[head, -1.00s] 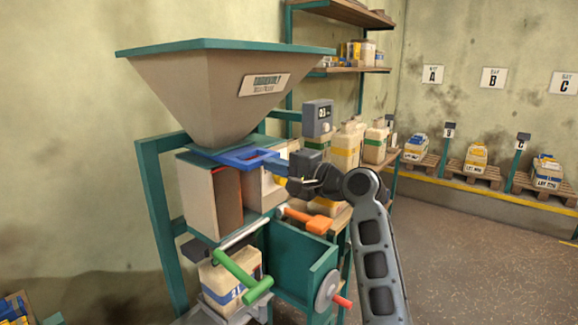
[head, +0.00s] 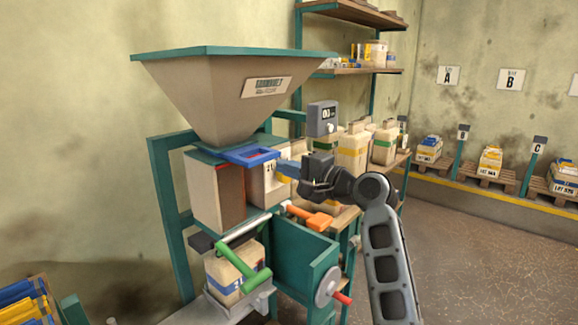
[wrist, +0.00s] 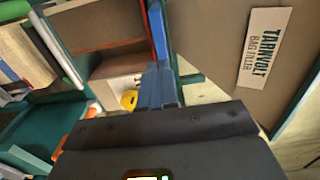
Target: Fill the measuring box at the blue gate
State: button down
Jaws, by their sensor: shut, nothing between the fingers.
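The blue gate (head: 250,155) is a flat blue frame under the mouth of the grey hopper (head: 225,95); part of it juts out to the right. Below it is the measuring box (head: 202,192), a pale box with a brown inside and a red line near its top. My gripper (head: 280,167) is shut and empty, its fingertips close to the gate's right end; I cannot tell whether they touch. In the wrist view the shut blue-grey fingers (wrist: 158,85) point toward the bright blue gate (wrist: 158,30), with the measuring box (wrist: 115,65) beside them.
A green handle (head: 240,265) and a bag (head: 225,280) are below the box. An orange handle (head: 310,217) and a teal bin (head: 300,262) with a crank wheel (head: 328,287) sit below my arm. A small display (head: 322,118) and several bags (head: 353,150) stand behind. Floor at right is clear.

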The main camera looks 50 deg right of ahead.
jog(key=s+b, duration=0.1)
jog(key=s, duration=0.9)
jog(key=shift+d, duration=0.2)
jog(key=shift+f, duration=0.1)
dwell(0.4)
